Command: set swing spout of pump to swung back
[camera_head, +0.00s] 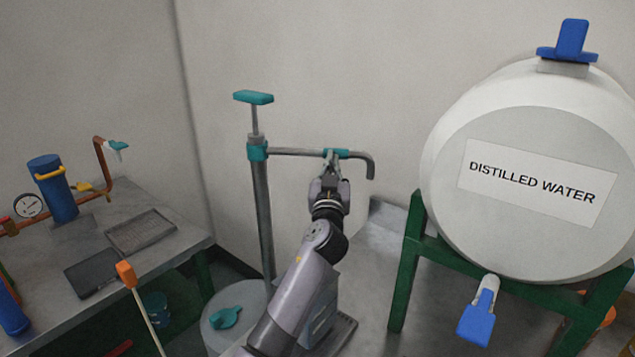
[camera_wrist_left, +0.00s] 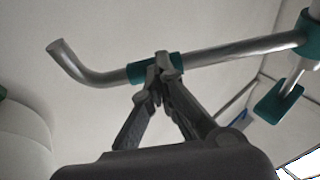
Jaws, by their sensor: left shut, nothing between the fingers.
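The pump (camera_head: 263,205) is a grey upright tube with a teal T-handle (camera_head: 253,97) on top and a teal collar. Its swing spout (camera_head: 295,151) runs level from the collar to the right and ends in a downturned tip. A teal sleeve (camera_head: 342,153) sits on the spout near its bent end; it also shows in the wrist view (camera_wrist_left: 138,71). My left gripper (camera_head: 331,156) is shut and empty, with its fingertips (camera_wrist_left: 160,62) at the sleeve, overlapping it in view. I cannot tell whether they touch it. My right gripper is not in view.
A drum (camera_head: 216,337) with a teal cap stands at the pump's foot. A large white distilled water tank (camera_head: 500,225) on a green stand (camera_head: 402,275) is at right. A workbench (camera_head: 185,240) with piping and a blue cylinder is at left. Wall stands behind the spout.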

